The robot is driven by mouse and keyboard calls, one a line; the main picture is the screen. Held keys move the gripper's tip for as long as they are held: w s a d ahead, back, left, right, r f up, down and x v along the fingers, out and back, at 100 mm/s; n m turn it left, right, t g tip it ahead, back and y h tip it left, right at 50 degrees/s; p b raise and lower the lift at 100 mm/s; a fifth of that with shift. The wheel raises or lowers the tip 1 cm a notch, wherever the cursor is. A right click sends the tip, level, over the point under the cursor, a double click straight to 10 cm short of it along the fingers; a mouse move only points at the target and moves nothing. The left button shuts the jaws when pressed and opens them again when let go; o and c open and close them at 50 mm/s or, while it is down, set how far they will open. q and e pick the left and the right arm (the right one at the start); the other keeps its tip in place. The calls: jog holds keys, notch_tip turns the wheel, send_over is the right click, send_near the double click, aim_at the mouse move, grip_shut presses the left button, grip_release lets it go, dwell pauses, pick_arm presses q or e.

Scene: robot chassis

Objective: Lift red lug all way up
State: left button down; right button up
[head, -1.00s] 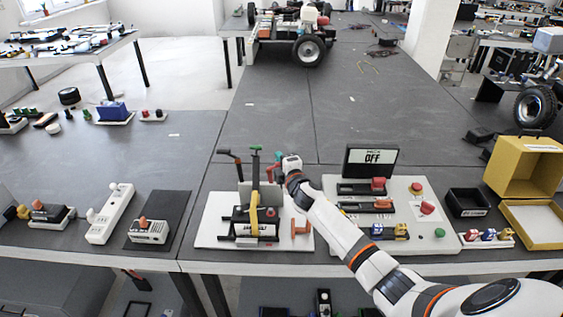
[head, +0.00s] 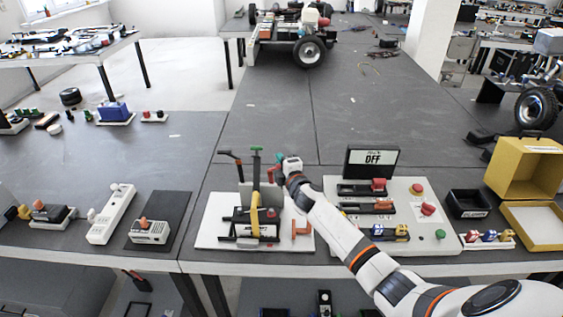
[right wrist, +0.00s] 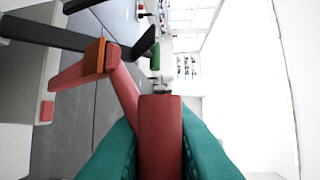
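The red lug (right wrist: 160,130) shows large in the right wrist view, with a red arm running from it to the upper left. My right gripper (right wrist: 160,155) has its teal fingers against both sides of the lug and is shut on it. In the head view, my right gripper (head: 275,176) is at the upper right of the white-based fixture (head: 208,236), beside its grey upright plate. The lug is small there and mostly hidden by the gripper. My left gripper is not in view.
A panel with an "OFF" display (head: 372,158) stands to the right.

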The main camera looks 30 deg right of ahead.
jog(key=shift+o, duration=0.6)
jog(key=shift+f, duration=0.4)
jog(key=shift+w+d, duration=0.15)
jog(key=shift+w, duration=0.05)
jog(key=shift+r, duration=0.15)
jog(key=shift+s, duration=0.1)
jog(key=s+a+r+b, duration=0.1)
jog(key=s+a+b, duration=0.1)
jog(key=s, duration=0.9)
jog(key=shift+s+r, duration=0.15)
jog(key=shift+s, duration=0.2)
jog(key=shift+c, duration=0.3)
